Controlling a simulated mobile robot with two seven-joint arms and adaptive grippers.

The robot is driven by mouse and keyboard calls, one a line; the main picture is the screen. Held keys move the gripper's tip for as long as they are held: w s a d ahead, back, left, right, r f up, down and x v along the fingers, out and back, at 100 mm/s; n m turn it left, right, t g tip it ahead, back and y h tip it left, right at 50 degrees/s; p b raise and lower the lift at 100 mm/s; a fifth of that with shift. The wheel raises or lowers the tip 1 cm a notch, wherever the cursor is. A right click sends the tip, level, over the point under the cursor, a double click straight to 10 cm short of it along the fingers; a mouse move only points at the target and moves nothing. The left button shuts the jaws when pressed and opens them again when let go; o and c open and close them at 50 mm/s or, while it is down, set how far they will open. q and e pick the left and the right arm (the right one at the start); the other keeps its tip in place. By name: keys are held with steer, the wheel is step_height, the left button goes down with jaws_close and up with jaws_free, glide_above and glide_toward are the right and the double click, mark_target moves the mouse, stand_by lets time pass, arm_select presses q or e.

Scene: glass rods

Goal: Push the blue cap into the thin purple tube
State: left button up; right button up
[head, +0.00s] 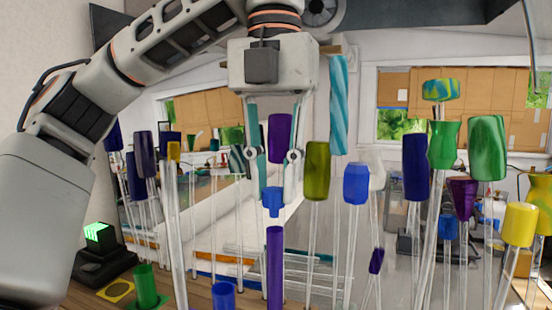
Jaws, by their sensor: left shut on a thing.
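My left gripper (272,186) comes down from the top centre, its two fingers pointing down. It is shut on the small blue cap (271,203), whose lower part hangs below the fingertips. The thin purple tube (275,262) stands upright below the cap, near the bottom centre. The cap is roughly above the tube's top end, slightly left of its middle in the picture, with a small gap showing between them. How well they line up in depth I cannot tell. My right gripper is not in view.
An olive-capped rod (316,172) and a blue-capped rod (355,185) stand close right of the gripper. A striped teal piece (339,105) stands above them. More rods crowd the right, including green (487,148) and yellow (520,224) tops. A short green tube (147,286) stands lower left.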

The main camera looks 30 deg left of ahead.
mark_target(276, 188)
arm_select(q)
steer(key=shift+w+f, duration=0.1)
steer(key=shift+f, duration=1.05)
steer(key=shift+f+b, duration=0.35)
steer(key=shift+f, duration=0.25)
stand_by(0.8)
steer(key=o, duration=0.5)
steer(key=shift+o, duration=0.2)
steer(key=shift+r+p, duration=0.45)
steer(key=shift+r, duration=5.1)
